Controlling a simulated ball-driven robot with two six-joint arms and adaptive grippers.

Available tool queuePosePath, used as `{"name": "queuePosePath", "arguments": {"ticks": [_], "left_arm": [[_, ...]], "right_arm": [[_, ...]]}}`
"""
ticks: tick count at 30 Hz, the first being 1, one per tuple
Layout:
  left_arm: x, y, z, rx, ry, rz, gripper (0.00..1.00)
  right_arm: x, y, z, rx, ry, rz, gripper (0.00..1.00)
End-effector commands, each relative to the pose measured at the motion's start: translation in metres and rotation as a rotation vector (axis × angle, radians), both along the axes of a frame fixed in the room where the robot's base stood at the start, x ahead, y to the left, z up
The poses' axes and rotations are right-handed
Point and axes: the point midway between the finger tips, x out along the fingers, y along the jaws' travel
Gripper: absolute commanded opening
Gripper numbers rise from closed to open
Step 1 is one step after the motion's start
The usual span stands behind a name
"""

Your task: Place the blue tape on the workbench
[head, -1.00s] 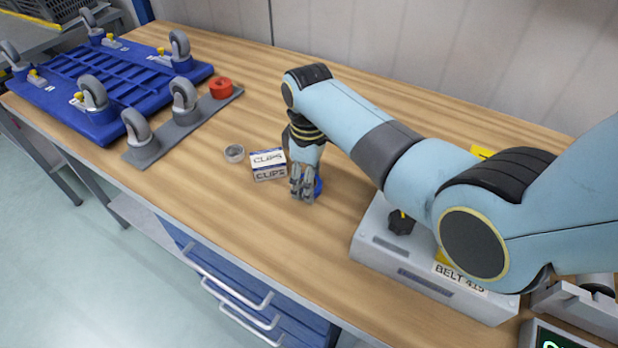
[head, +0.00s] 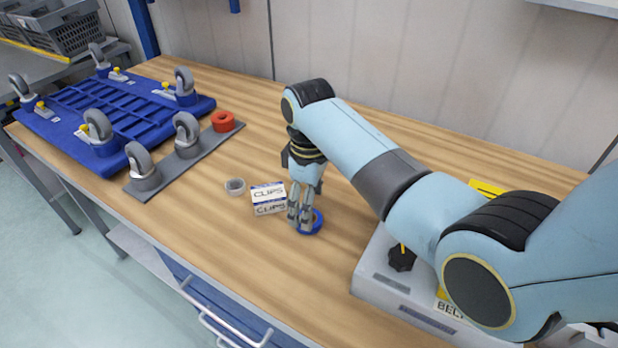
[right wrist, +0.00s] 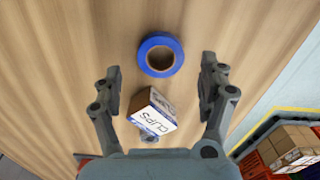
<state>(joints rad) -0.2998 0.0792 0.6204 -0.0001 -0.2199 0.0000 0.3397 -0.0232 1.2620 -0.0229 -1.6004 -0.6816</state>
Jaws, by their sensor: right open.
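The blue tape (head: 318,220) is a ring lying flat on the wooden workbench (head: 250,115), right of the clips box in the head view. My right gripper (head: 302,223) is over it, and its fingers hide part of the ring. In the right wrist view the whole blue tape (right wrist: 146,62) shows, with bare wood through its hole. My right gripper (right wrist: 161,68) is open there, with one finger on each side of the tape and a gap to both. My left gripper is not in view.
A clips box (head: 268,198) stands close beside my right gripper, with a grey tape roll (head: 235,187) left of it. A red roll (head: 223,121) and an upturned blue dolly (head: 60,115) are further left. A grey belt unit (head: 385,290) is at right. The bench front is clear.

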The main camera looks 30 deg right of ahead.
Motion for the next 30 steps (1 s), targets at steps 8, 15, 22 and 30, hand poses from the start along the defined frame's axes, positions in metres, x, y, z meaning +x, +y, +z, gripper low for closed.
{"name": "queuePosePath", "arguments": {"ticks": [8,15,22,30], "left_arm": [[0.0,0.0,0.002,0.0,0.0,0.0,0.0],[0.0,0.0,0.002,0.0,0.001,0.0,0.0],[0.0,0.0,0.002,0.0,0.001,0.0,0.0],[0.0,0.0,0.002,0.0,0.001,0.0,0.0]], "right_arm": [[0.001,0.0,0.061,0.0,-0.004,0.0,0.76],[0.001,0.0,0.082,0.0,-0.001,0.0,0.76],[0.0,0.0,0.083,0.0,0.0,0.0,0.76],[0.0,0.0,0.082,0.0,0.0,0.0,0.76]]}}
